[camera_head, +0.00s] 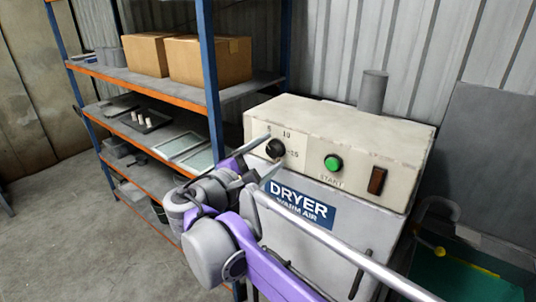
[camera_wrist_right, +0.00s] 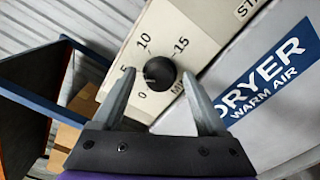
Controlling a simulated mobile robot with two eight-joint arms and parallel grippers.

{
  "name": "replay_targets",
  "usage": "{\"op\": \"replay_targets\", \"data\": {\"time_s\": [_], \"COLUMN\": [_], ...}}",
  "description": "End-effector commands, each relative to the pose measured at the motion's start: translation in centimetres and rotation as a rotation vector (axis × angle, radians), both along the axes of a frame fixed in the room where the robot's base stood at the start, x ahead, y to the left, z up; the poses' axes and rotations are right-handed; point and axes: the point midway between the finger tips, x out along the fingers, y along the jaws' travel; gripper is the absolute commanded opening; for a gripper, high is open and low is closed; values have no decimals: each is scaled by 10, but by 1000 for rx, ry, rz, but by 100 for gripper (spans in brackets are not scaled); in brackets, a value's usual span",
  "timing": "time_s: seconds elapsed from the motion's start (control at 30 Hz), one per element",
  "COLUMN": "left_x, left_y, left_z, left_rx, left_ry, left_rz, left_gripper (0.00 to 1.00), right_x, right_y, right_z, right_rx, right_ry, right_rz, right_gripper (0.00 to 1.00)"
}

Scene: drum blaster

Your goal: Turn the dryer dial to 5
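The dryer (camera_head: 320,150) has a cream control panel with a round black dial (camera_head: 275,148). In the right wrist view the dial (camera_wrist_right: 160,73) shows with the numbers 0, 5, 10 and 15 around it. I cannot clearly tell which number its pointer marks. My right gripper (camera_head: 272,154) is in front of the panel, at the dial. In the right wrist view its two grey fingers are open (camera_wrist_right: 159,75), one on each side of the dial, with a visible gap on both sides. My left gripper is not in view.
A green START button (camera_head: 333,162) and a brown rocker switch (camera_head: 377,181) sit right of the dial. A blue-and-orange shelf (camera_head: 212,90) with cardboard boxes (camera_head: 208,60) stands to the left.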

Motion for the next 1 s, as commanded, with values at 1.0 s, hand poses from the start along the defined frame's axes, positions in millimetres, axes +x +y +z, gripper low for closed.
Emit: {"op": "replay_targets", "data": {"time_s": [1.0], "left_x": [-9], "left_y": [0], "left_z": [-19], "left_rx": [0], "left_ry": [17], "left_rz": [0], "left_gripper": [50], "right_x": [-88], "right_y": [64], "right_z": [0], "right_rx": [0], "right_ry": [0], "right_rz": [1], "right_gripper": [75]}}
